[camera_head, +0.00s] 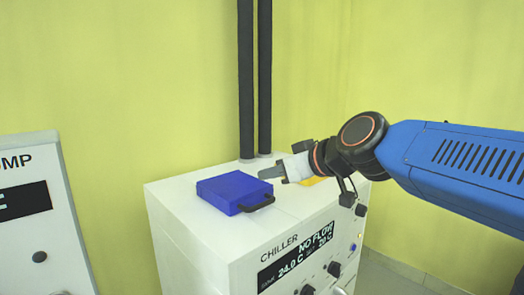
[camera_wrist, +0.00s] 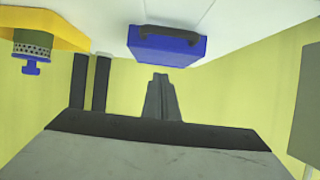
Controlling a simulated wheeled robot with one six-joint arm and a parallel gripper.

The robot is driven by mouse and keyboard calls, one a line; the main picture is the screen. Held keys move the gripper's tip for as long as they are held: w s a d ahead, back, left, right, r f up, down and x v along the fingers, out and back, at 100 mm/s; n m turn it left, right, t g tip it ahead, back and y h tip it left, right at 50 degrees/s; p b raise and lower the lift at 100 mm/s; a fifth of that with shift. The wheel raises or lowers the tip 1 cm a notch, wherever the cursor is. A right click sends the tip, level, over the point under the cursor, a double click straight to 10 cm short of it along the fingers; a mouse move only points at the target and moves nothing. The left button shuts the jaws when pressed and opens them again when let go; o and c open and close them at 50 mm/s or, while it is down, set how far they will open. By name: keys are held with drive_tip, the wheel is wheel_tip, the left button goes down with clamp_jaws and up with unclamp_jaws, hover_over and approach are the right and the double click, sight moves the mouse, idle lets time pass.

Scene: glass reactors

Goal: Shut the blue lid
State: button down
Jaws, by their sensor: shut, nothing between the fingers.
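The blue lid (camera_head: 232,190) lies flat on top of the white chiller (camera_head: 185,222), with a dark handle (camera_head: 258,205) at its front right edge. I see no raised edge or gap under it.
Two black vertical pipes (camera_head: 246,85) rise behind the lid. A yellow part (camera_head: 313,181) sits on the chiller top beyond my gripper; the wrist view shows it with a blue knob (camera_wrist: 31,67). A pump unit (camera_head: 30,225) stands at the left. Space above the lid is clear.

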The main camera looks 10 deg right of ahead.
sight(266, 204)
drive_tip(key=shift+s+d+f, duration=0.1)
drive_tip(key=shift+s+f, duration=0.1)
drive_tip(key=shift+f, duration=1)
drive_tip(key=shift+s+d+f, duration=0.15)
drive_tip(key=shift+f, duration=1)
drive_tip(key=shift+s+d+f, duration=0.1)
drive_tip(key=shift+s+f, duration=0.1)
drive_tip(key=shift+f, duration=1)
drive_tip(key=shift+f, duration=0.1)
drive_tip(key=shift+s, duration=0.1)
drive_tip(key=v, duration=1.7)
drive_tip(key=shift+r, duration=0.4)
drive_tip(key=shift+s+d, duration=0.1)
drive_tip(key=shift+d, duration=0.05)
drive_tip(key=shift+f, duration=0.1)
